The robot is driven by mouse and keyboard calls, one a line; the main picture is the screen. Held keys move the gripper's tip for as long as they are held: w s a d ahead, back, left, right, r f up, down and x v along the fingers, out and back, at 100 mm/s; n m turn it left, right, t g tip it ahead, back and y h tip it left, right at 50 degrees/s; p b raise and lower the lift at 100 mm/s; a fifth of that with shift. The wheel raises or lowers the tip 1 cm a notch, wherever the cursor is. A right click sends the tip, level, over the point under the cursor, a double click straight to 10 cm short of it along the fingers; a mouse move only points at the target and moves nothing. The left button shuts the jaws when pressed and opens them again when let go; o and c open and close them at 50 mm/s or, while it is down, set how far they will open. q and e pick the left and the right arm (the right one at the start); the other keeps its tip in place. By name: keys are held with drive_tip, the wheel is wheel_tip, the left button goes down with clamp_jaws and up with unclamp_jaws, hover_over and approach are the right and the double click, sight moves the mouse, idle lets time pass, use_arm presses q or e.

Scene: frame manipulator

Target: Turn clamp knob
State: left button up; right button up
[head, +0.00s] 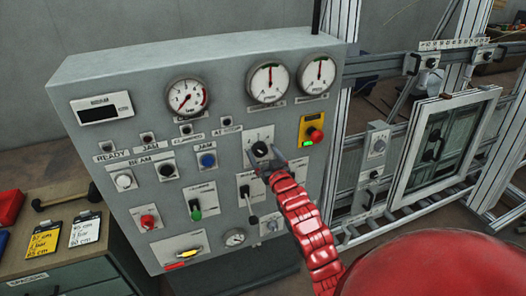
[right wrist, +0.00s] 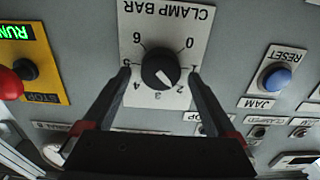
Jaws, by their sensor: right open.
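The clamp knob (head: 260,149) is a round black knob on a white plate on the grey control panel. In the right wrist view the knob (right wrist: 160,67) sits upside down under the label "CLAMP BAR", with numbers 0 to 6 around it. Its white mark seems to point between 2 and 3. My right gripper (head: 266,164) is at the knob's plate, on the red arm. In the wrist view the open right gripper (right wrist: 160,73) has one finger on each side of the knob, with a gap on both sides. My left gripper is not in view.
A blue reset button (right wrist: 275,76) and a red stop button (head: 315,134) flank the knob. A black lever (head: 253,219) is just below it. Gauges (head: 268,82) are above. A metal frame (head: 445,145) stands right of the panel; a cabinet (head: 60,270) stands at the left.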

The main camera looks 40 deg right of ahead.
drive_tip(key=shift+w, duration=0.15)
drive_tip(key=shift+c, duration=0.2)
drive_tip(key=c, duration=1.3)
drive_tip(key=shift+c, duration=0.2)
drive_tip(key=m+b, duration=0.2)
drive_tip(key=m, duration=0.1)
drive_tip(key=shift+d+f+m+b, duration=0.1)
drive_tip(key=shift+f+m+b, duration=0.05)
drive_tip(key=shift+m+b, duration=0.8)
drive_tip(key=shift+m, duration=0.55)
drive_tip(key=shift+m+b, duration=0.35)
drive_tip(key=shift+m, duration=0.95)
